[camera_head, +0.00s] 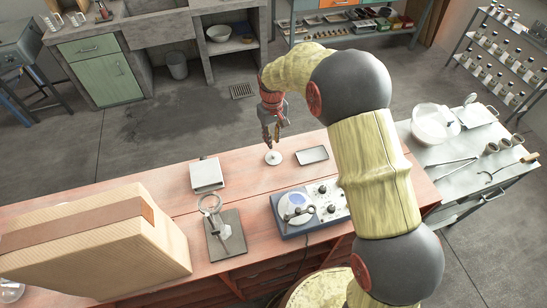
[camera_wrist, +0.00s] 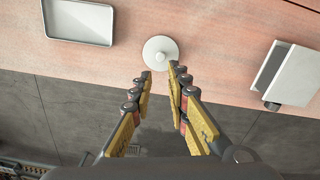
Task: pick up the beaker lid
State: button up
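The beaker lid (camera_head: 273,157) appears to be the small white disc with a knob on the wooden bench, near its far edge. In the wrist view the lid (camera_wrist: 160,53) lies flat just beyond the fingertips. My gripper (camera_head: 272,138) points down above the lid in the head view. In the wrist view its two fingers (camera_wrist: 160,78) are apart with nothing between them. The lid seems not to be touched, though the exact height of the fingertips above it is hard to tell.
A shallow metal tray (camera_head: 312,155) lies right of the lid. A small white scale-like box (camera_head: 207,174) stands to its left. A blue device with dials (camera_head: 297,211) sits nearer. A large wooden case (camera_head: 95,245) fills the bench's left. Bench around the lid is clear.

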aim_at(273, 154)
jog(key=shift+s+f, duration=0.15)
jog(key=shift+f, duration=0.05)
notch_tip(273, 154, down, 2)
jog(key=shift+f, duration=0.2)
jog(key=f, duration=0.3)
jog(key=f+b, duration=0.1)
jog(key=f, duration=0.1)
jog(key=shift+s+d+f, duration=0.1)
jog(key=shift+s, duration=0.25)
jog(key=shift+c, duration=1)
grip_shut()
